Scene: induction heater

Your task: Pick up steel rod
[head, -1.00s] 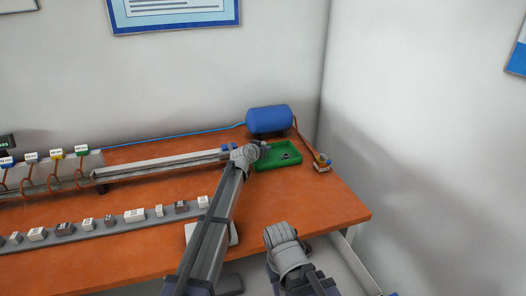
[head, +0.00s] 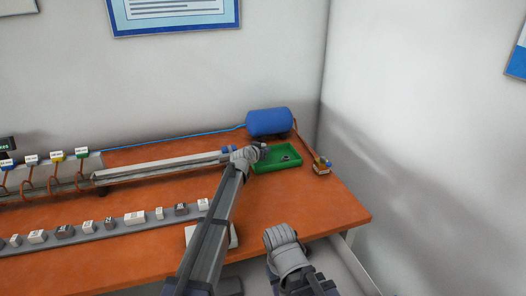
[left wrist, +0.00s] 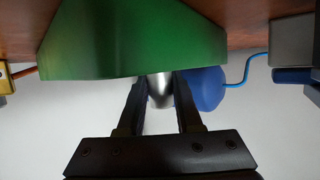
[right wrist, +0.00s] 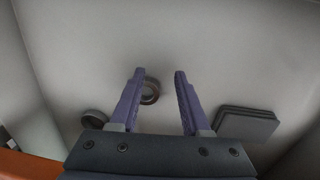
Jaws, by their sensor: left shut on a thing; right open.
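The steel rod (left wrist: 160,90) shows as a shiny metal piece between the fingers of my left gripper in the left wrist view. My left gripper (left wrist: 162,92) is shut on it. The rod's far end is hidden by the green tray (left wrist: 130,45). In the head view my left gripper (head: 259,148) is at the left edge of the green tray (head: 277,166), and the rod is too small to make out there. My right gripper (right wrist: 157,75) is open and empty.
A blue tank (head: 269,121) stands behind the tray. A small brass-coloured fitting (head: 321,167) is right of it. A long metal rail (head: 165,168) and a row of labelled blocks (head: 134,217) lie to the left. The table's right part (head: 300,200) is clear.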

